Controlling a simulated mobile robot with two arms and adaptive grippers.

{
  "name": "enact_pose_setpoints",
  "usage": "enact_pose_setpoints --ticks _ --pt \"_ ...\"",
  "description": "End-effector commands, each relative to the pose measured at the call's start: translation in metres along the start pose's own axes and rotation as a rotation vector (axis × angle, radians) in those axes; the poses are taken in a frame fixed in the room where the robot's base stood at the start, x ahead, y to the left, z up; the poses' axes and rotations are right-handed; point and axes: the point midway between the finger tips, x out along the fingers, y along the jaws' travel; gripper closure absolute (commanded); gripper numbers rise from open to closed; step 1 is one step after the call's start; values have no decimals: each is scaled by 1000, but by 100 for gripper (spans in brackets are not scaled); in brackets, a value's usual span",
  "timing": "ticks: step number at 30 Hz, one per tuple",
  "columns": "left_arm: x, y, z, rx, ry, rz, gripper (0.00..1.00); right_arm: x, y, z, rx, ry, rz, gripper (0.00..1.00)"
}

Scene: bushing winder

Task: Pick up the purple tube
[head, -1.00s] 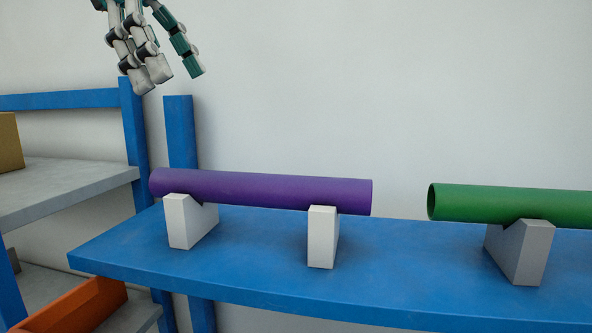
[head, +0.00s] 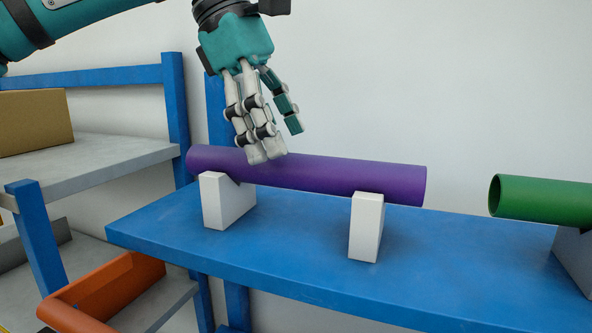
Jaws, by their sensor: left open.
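The purple tube (head: 340,175) lies level across two white support blocks, the left one (head: 226,202) and the right one (head: 366,228), on the blue table (head: 300,240). My left gripper (head: 279,145) comes down from the upper left, fingers pointing down. Its fingers are open and spread. In the picture the two pale fingers overlap the left half of the tube, and the teal finger ends above the tube's upper edge. I cannot tell whether any finger touches the tube. My right gripper is not in view.
A green tube (head: 542,201) rests on a grey support (head: 575,258) at the right. At the left stands a blue-framed shelf (head: 100,160) with a cardboard box (head: 36,122) and an orange bin (head: 100,290). Blue posts rise behind the table's left end.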

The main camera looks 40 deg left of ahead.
Motion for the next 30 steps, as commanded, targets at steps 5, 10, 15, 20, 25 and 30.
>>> enact_pose_setpoints --ticks 5,10,15,20,25,30 --pt "18 1 -3 -1 0 -4 30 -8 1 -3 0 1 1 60" --pt "43 2 -5 0 1 -3 30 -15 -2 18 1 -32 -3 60" --pt "52 2 -5 -1 0 -1 30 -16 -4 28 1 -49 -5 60" --pt "52 2 -5 -1 0 0 30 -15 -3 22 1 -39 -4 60" --pt "52 2 -5 -1 0 0 53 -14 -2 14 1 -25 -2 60" --pt "52 2 -5 -1 0 0 75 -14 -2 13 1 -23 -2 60"
